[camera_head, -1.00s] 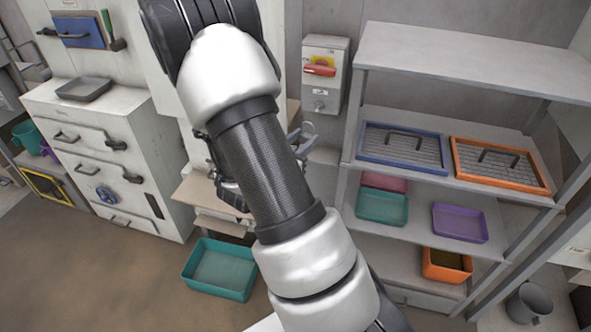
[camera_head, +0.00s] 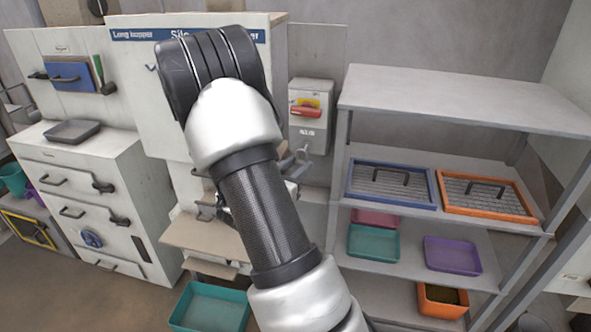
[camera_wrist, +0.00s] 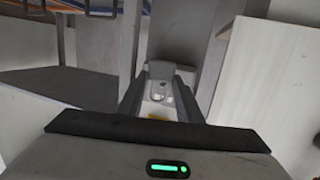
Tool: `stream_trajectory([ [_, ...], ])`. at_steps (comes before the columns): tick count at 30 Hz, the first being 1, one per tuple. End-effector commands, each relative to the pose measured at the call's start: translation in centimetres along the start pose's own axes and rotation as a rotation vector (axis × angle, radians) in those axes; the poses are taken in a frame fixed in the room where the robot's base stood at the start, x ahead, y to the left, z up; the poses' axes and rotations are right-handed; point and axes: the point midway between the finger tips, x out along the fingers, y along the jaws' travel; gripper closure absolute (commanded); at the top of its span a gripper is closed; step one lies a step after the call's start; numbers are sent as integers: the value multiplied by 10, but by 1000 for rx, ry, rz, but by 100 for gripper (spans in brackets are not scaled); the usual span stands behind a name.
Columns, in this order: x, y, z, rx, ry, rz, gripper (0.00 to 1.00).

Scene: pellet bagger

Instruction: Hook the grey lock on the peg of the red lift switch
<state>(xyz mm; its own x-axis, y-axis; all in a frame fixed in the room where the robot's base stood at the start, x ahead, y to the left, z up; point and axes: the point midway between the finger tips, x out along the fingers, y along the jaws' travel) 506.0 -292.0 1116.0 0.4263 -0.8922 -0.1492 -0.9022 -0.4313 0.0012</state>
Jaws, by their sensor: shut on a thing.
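The red lift switch (camera_head: 306,112) is a red handle on a yellow plate, on a pale wall box (camera_head: 321,92). A small peg area with a white label (camera_head: 307,132) lies below the handle. My gripper (camera_head: 292,163) is partly hidden behind my arm, just below and in front of the box. It is shut on the grey lock (camera_wrist: 160,70), which shows between the fingers in the wrist view. The lock's shackle (camera_wrist: 158,91) points toward the box. The wrist picture is upside down. I cannot tell whether the shackle touches the peg.
A grey shelf rack (camera_head: 465,100) stands close to the right, holding a blue-framed tray (camera_head: 392,203) and an orange-framed tray (camera_head: 489,210). The white silo machine (camera_head: 150,110) stands to the left. A teal bin (camera_head: 210,306) is on the floor below.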

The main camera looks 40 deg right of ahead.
Motion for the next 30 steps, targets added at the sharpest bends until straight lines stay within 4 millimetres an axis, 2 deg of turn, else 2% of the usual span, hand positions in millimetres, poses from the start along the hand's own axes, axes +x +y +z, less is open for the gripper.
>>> stream_trajectory([
  [16,32,-8,-2,2,0,1,90],
  [18,36,-9,2,1,0,0,90],
  [30,45,-12,5,1,0,0,90],
])
